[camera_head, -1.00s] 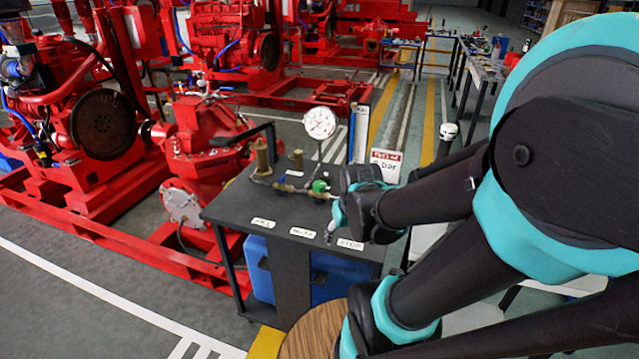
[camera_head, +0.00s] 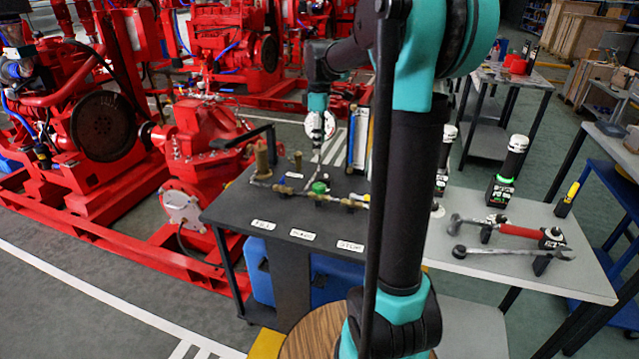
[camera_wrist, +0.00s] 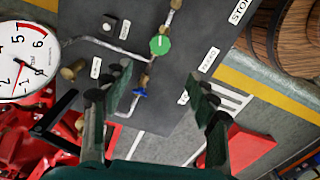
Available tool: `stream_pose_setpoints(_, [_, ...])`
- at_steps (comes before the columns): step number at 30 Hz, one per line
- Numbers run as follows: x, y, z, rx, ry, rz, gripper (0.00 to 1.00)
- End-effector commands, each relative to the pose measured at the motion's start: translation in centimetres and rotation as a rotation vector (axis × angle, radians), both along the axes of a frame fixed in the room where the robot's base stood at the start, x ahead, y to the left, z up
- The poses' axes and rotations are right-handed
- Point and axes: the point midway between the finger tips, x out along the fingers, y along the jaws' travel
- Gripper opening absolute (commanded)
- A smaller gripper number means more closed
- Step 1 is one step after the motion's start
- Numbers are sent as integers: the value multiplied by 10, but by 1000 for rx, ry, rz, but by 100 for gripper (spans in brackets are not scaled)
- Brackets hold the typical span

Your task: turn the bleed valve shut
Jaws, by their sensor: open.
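On the black bench top (camera_head: 285,215) a brass pipe line carries a round green knob (camera_head: 319,187). In the wrist view the green knob (camera_wrist: 159,44) sits beyond the fingertips, near the top middle. A small blue handle (camera_wrist: 140,93) on the same pipework shows between the fingers.
A white pressure gauge (camera_wrist: 22,60) stands close on the left in the wrist view. A brass fitting (camera_head: 262,160) rises from the bench's left part. A grey side table (camera_head: 505,262) with tools is at right. Red pumpsets (camera_head: 195,140) stand behind and left.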

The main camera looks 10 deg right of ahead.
Motion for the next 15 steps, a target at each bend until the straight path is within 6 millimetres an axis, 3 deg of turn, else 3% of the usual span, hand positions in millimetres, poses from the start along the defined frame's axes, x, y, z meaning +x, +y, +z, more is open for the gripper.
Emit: stream_pose_setpoints(15, [0,0,-102,0,-1,-3,59])
